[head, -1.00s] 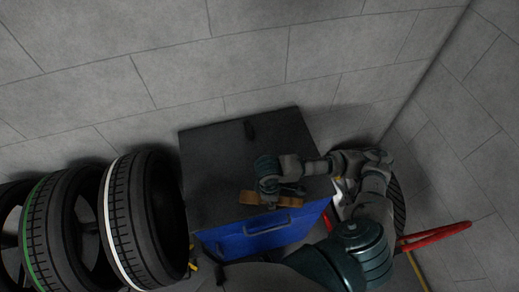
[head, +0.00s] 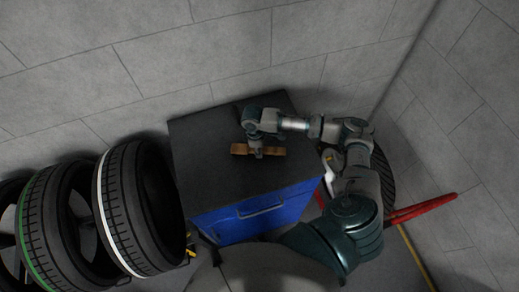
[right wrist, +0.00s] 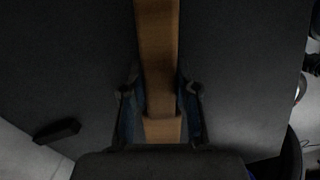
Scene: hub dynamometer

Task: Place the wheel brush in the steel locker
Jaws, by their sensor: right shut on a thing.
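The wheel brush (head: 272,152), a brown wooden bar, is held in my right gripper (head: 257,151) above the dark top of a cabinet. In the right wrist view the brush (right wrist: 157,45) runs lengthwise between the two fingers of the gripper (right wrist: 160,108), which are shut on it. The cabinet, apparently the steel locker (head: 230,224), has a blue front with a grey handle. I see no opening into it. The gap between brush and top is hard to judge. My left gripper is not in view.
Several tyres (head: 124,215) stand to the left of the cabinet, close to its side. A grey block wall (head: 230,50) rises behind. A red long-handled tool (head: 422,208) lies at the right. A small black handle (right wrist: 57,130) shows in the right wrist view.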

